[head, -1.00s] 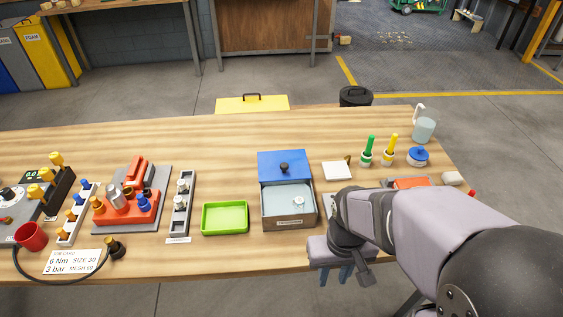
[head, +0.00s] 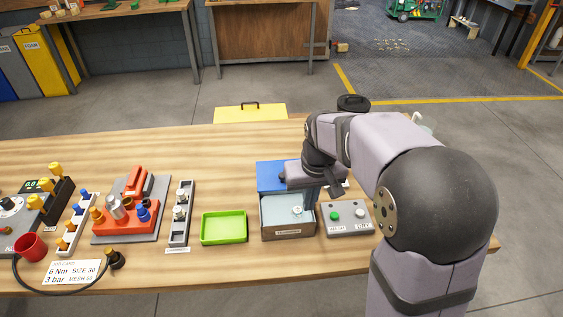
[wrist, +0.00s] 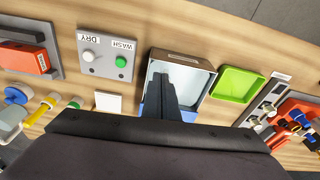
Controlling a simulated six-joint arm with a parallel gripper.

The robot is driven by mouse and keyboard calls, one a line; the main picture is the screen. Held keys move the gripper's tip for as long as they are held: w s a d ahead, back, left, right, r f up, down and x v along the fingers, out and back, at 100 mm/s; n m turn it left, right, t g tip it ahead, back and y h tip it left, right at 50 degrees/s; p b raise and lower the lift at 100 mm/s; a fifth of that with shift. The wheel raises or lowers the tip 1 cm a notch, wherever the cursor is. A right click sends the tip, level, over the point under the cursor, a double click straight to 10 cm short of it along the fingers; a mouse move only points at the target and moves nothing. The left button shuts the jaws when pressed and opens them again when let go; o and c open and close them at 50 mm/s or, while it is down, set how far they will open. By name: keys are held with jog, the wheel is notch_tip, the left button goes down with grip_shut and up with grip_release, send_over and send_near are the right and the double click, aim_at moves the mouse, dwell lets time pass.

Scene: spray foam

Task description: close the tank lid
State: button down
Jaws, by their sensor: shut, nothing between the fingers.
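The tank (head: 288,236) is a grey box with a pale inside; a small round white piece lies in it. Its blue lid (head: 268,174) is at the far side, leaving the front part of the tank open. In the wrist view the tank (wrist: 205,82) is seen from above, with a strip of blue lid (wrist: 149,106) beside the fingers. My gripper (head: 312,198) is shut and empty, above the tank near the lid's right part. Its fingers (wrist: 160,80) overlap the opening in the wrist view; contact cannot be told. My gripper hides much of the lid and its knob.
A WASH/DRY panel (head: 347,219) stands right of the tank, and a green tray (head: 223,227) left of it. A grey rack (head: 180,212) and a red fixture (head: 128,215) are further left. My arm hides the table's right side.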

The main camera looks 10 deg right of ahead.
jog(key=w+a+r+t, duration=0.1)
jog(key=w+r, duration=0.3)
jog(key=w, duration=0.4)
jog(key=w+a+r+n+t+p, duration=0.1)
jog(key=w+a+r, duration=0.2)
jog(key=w, duration=0.5)
jog(key=shift+w+a+r, duration=0.35)
jog(key=shift+w+a, duration=0.05)
jog(key=shift+a, duration=0.25)
jog(key=p, duration=0.3)
send_over(278, 169)
notch_tip(278, 169, down, 9)
jog(key=shift+r, duration=0.1)
jog(key=shift+f+p, duration=0.25)
jog(key=shift+p, duration=0.1)
jog(key=shift+s+d+p, duration=0.25)
jog(key=shift+s+p, duration=0.15)
jog(key=shift+s, duration=0.75)
jog(key=shift+s+d+f+p, duration=0.1)
jog(key=shift+s+f+p, duration=0.25)
jog(key=shift+s, duration=0.35)
